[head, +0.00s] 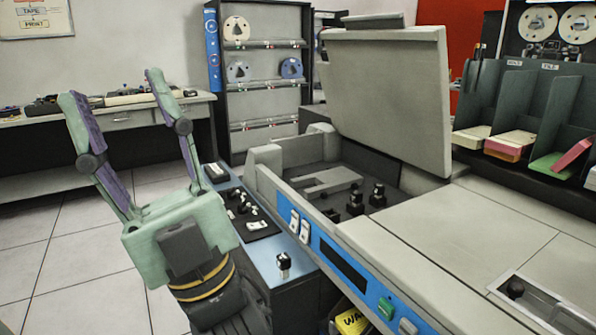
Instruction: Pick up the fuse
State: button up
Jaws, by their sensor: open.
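My gripper (113,88) is at the left, pointing up with its two green and purple fingers spread wide and nothing between them. I cannot tell for certain which part is the fuse. A small upright piece with a pale body and dark parts (283,262) stands on the blue-grey ledge, right of and below my gripper. Several black upright parts (355,203) stand in the open bay of the grey machine (500,224). A dark tray (257,236) on the ledge holds small black and white pieces, too small to identify.
The machine's raised lid (388,98) stands above the bay. A blue control strip (345,268) with switches runs along its front. Card racks (540,122) stand at right, a tape shelf (266,110) behind, and a cluttered bench (60,120) at left. The tiled floor (65,255) at left is clear.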

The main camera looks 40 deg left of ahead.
aim_at(356, 196)
jog(key=i+j+u, duration=0.1)
jog(key=j, duration=0.3)
jog(key=i+j, duration=0.1)
jog(key=j, duration=0.35)
jog(key=i+j+u, duration=0.15)
jog(key=j, duration=0.25)
jog(key=i+j, duration=0.15)
jog(key=j, duration=0.9)
jog(key=i+j+z, duration=0.1)
jog(key=j, duration=1)
jog(key=i+j, duration=0.1)
jog(key=j, duration=0.95)
jog(key=j+z, duration=0.1)
jog(key=z, duration=1.4)
